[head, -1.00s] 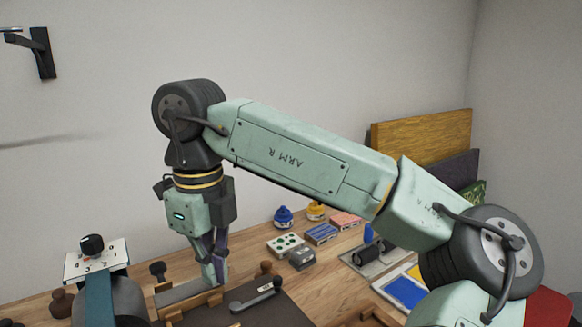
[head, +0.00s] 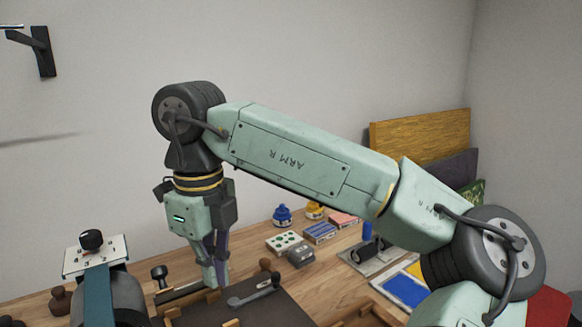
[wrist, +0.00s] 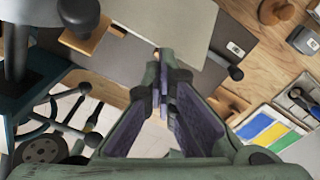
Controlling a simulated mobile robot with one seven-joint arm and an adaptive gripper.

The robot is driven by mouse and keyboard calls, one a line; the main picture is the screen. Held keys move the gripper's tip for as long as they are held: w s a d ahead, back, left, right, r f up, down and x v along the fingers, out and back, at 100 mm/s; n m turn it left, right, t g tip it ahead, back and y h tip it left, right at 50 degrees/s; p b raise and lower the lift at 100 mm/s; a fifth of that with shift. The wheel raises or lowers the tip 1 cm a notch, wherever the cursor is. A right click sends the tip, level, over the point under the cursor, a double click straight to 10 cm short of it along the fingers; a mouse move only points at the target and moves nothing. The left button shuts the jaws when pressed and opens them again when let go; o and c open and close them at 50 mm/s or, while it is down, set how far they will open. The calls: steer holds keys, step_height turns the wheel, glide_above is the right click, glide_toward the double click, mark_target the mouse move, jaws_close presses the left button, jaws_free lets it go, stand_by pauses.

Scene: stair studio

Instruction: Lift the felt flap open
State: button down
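A pale grey sheet (wrist: 172,22), which looks like the felt flap, lies over a darker grey board (wrist: 206,70) in the wrist view. The board also shows in the head view (head: 285,310). My gripper (wrist: 159,62) points down, its fingers brought together at the tips, by the near edge of the pale sheet. I cannot tell whether any sheet edge is between the tips. In the head view, my gripper (head: 217,284) is low over the left part of the board, and its fingers hide part of the sheet.
A metal lever with a dark knob (head: 254,291) lies on the board, right of my gripper. A numbered dial stand (head: 95,255) is at the left. Small boxes (head: 283,243), ink jars (head: 282,215) and a roller (head: 367,250) stand behind and to the right.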

steer(key=f, duration=0.1)
steer(key=w+f, duration=0.1)
steer(key=f+b, duration=0.1)
steer(key=shift+w+a, duration=0.15)
steer(key=shift+a, duration=0.25)
steer(key=shift+w+a+r+p, duration=0.35)
steer(key=shift+w+r+p, duration=0.1)
steer(key=shift+p, duration=0.1)
steer(key=shift+w+a+r+p, duration=0.2)
steer(key=shift+w+a+p, duration=0.3)
steer(key=shift+w, duration=0.25)
steer(key=shift+w+a+r+p, duration=0.15)
steer(key=shift+w+a+p, duration=0.4)
steer(key=shift+w, duration=0.25)
steer(key=shift+w+a+r+p, duration=0.2)
steer(key=shift+w+a+p, duration=0.3)
steer(key=shift+w, duration=0.25)
steer(key=shift+w+a+r, duration=0.1)
steer(key=shift+w+a, duration=0.25)
steer(key=shift+w, duration=0.2)
steer(key=shift+w+a+r, duration=0.1)
steer(key=shift+w+a, duration=0.25)
steer(key=shift+w, duration=0.2)
step_height(320, 180, up, 6)
steer(key=s+d, duration=0.1)
steer(key=shift+s, duration=0.35)
